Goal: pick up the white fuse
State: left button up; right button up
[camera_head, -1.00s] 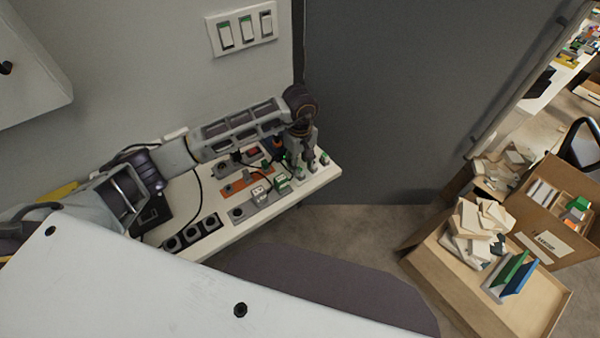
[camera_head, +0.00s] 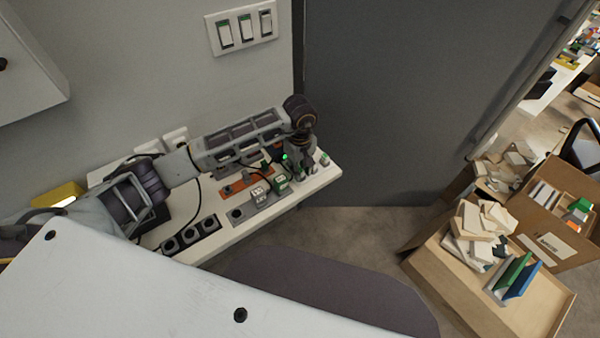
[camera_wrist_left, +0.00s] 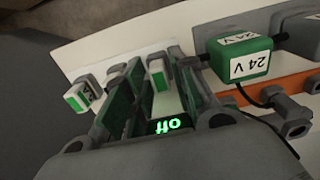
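In the left wrist view, a small white fuse with a green face (camera_wrist_left: 157,75) stands between the two fingers of my left gripper (camera_wrist_left: 160,84). The fingers are apart, and I see no firm contact with the fuse. A second white and green fuse (camera_wrist_left: 80,95) stands outside the fingers, to the left. In the head view my left gripper (camera_head: 305,172) points down over the right end of the white table (camera_head: 238,236). A white fuse (camera_head: 324,160) shows just right of it; the one between the fingers is mostly hidden there. My right gripper is not in view.
A green 24 V block (camera_wrist_left: 240,57) stands close right of the fingers, with a black cable. An orange strip (camera_head: 246,184), a grey block (camera_head: 258,203) and black sockets (camera_head: 190,235) lie further left. The wall and a dark grey panel (camera_head: 400,100) stand behind.

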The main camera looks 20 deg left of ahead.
pick_arm(q)
jog(key=c, duration=0.4)
jog(key=shift+r+p, duration=0.5)
jog(key=shift+r, duration=0.55)
notch_tip(320, 180, up, 6)
jog(key=p, duration=0.2)
jog(key=shift+r+p, duration=0.15)
jog(key=shift+p, duration=0.15)
jog(key=shift+r, duration=0.85)
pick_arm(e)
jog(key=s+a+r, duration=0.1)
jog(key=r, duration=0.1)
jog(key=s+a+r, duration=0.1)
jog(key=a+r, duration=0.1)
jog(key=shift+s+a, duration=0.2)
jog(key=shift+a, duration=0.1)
pick_arm(q)
jog(key=shift+a, duration=0.1)
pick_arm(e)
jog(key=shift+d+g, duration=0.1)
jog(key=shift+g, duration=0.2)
